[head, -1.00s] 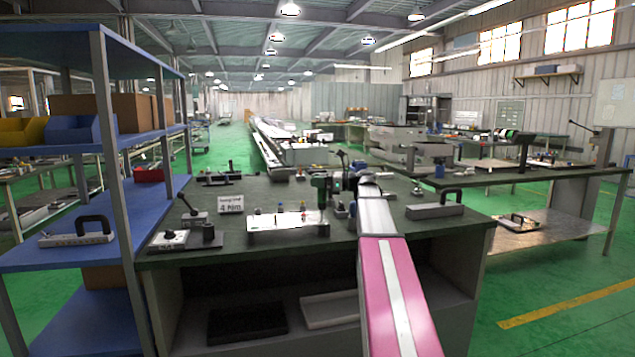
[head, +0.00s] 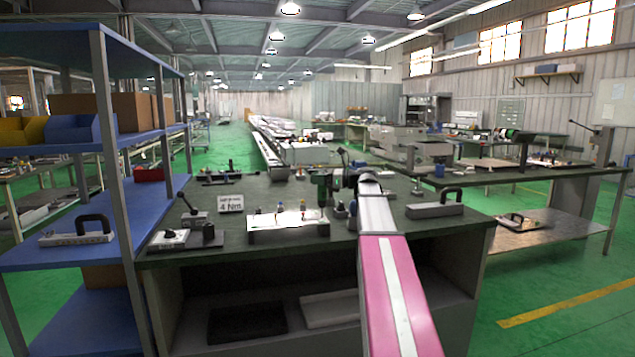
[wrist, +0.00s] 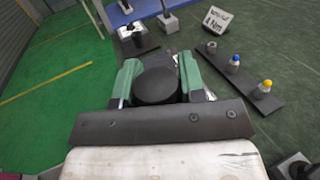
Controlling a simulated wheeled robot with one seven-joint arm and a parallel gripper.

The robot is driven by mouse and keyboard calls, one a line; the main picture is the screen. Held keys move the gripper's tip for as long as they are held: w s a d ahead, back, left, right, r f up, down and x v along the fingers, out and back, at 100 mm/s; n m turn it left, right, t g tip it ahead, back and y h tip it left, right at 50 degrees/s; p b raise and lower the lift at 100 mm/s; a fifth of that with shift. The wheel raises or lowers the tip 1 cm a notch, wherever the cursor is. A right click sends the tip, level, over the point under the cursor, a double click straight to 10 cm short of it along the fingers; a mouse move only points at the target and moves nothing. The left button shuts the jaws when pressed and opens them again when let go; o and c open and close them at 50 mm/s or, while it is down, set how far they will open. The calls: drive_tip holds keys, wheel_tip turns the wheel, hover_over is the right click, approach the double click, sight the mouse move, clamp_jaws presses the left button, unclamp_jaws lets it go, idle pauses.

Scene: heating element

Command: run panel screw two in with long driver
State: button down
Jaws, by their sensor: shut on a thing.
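My gripper (head: 321,192) has green fingers and stands above the right end of a pale panel block (head: 270,235) on the dark bench. In the wrist view its fingers (wrist: 158,85) are shut on a round black handle top (wrist: 157,86), which I take to be the long driver. The handle looks upright, seen from above. The driver's tip and the screw under it are hidden by the gripper, so I cannot tell whether they touch. A dark strip (wrist: 246,84) carries tools with blue (wrist: 234,62) and yellow (wrist: 264,88) tops.
A "4 Nm" sign (head: 230,203) stands left behind the panel. Small fixtures (head: 168,240) sit at the bench's left front corner. A grey block with a black handle (head: 434,208) lies to the right. A blue shelf rack (head: 60,255) borders the bench on the left.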

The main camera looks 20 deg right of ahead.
drive_tip(key=shift+r, duration=2.05)
drive_tip(key=shift+a, duration=0.15)
